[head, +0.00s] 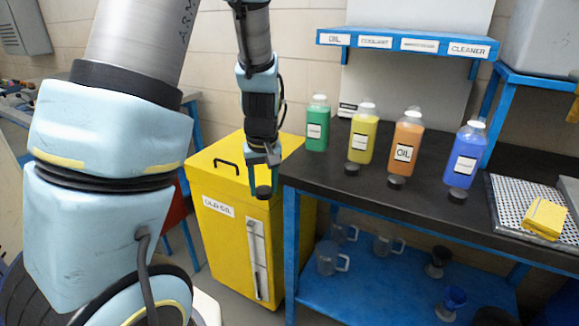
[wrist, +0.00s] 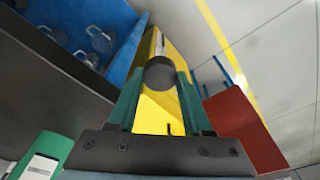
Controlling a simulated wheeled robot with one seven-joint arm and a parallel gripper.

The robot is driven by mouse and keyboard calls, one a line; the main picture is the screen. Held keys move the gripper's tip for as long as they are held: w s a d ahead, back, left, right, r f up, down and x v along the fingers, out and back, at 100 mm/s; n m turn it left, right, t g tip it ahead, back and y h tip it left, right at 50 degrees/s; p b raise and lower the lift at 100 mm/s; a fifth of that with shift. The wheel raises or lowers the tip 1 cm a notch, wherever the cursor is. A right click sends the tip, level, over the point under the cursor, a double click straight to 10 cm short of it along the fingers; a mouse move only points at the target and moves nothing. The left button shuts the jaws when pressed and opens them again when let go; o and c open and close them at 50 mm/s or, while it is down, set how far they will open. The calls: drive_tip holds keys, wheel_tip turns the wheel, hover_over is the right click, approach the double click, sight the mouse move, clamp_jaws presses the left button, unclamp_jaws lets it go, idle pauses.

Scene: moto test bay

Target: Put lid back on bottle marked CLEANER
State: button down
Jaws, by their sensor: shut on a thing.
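My gripper (head: 264,172) points down just left of the bench and is shut on a round black lid (head: 264,192). The lid (wrist: 160,74) shows between the fingertips in the wrist view. On the bench stand a green bottle (head: 316,130), a yellow bottle (head: 363,142), an orange bottle (head: 404,155) and a blue bottle (head: 465,160), all upright with pale bare necks. The orange one's label reads OIL; I cannot read the others, so I cannot tell which is CLEANER. Black lids lie before the yellow (head: 351,169), orange (head: 396,182) and blue (head: 457,195) bottles; none shows before the green.
The black bench top (head: 330,180) has free room in front of the bottles. A perforated tray (head: 507,207) with a yellow block (head: 545,219) is at right. The yellow OLD OIL bin (head: 225,235) stands left of the bench. A labelled blue shelf (head: 400,43) hangs above.

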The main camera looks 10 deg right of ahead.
drive_tip(key=w+a+f, duration=0.2)
drive_tip(key=a+f, duration=1.3)
drive_tip(key=a, duration=0.4)
drive_tip(key=shift+w+a+f, duration=0.15)
drive_tip(key=shift+w+f, duration=0.15)
drive_tip(key=shift+w, duration=0.1)
